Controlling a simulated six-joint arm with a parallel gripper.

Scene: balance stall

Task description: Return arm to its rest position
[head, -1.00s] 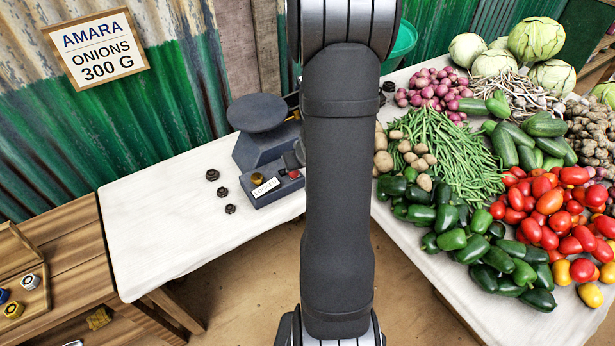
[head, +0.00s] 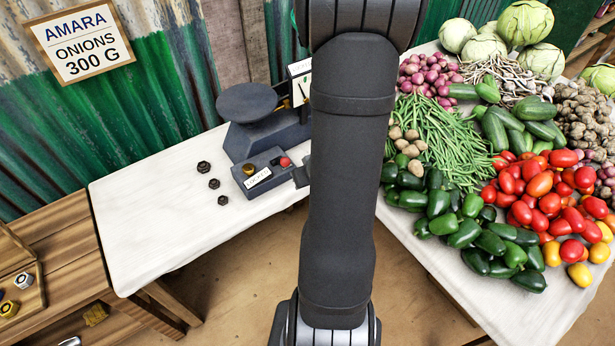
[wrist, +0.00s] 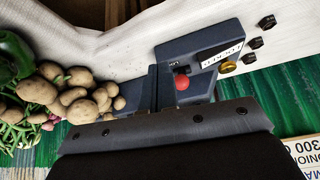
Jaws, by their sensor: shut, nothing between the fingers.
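My gripper (head: 302,173) is mostly hidden behind my dark upper arm in the head view; only a grey part shows at the arm's left edge, close to the balance's red knob. In the wrist view the narrow fingers (wrist: 157,80) are together with nothing between them. They point past the balance's control block, and I cannot tell the exact gap. The balance (head: 265,140) stands on the white table with an empty round pan (head: 246,101). Its front carries a yellow knob (head: 249,169), a red knob (head: 285,161) and a label that appears to read LOCKED.
Several dark hex weights (head: 214,184) lie left of the balance. Potatoes (wrist: 75,95), beans, peppers, tomatoes and onions (head: 430,78) crowd the right table. A wooden bench (head: 50,255) with a weight tray stands at left. The white table's left part (head: 140,210) is clear.

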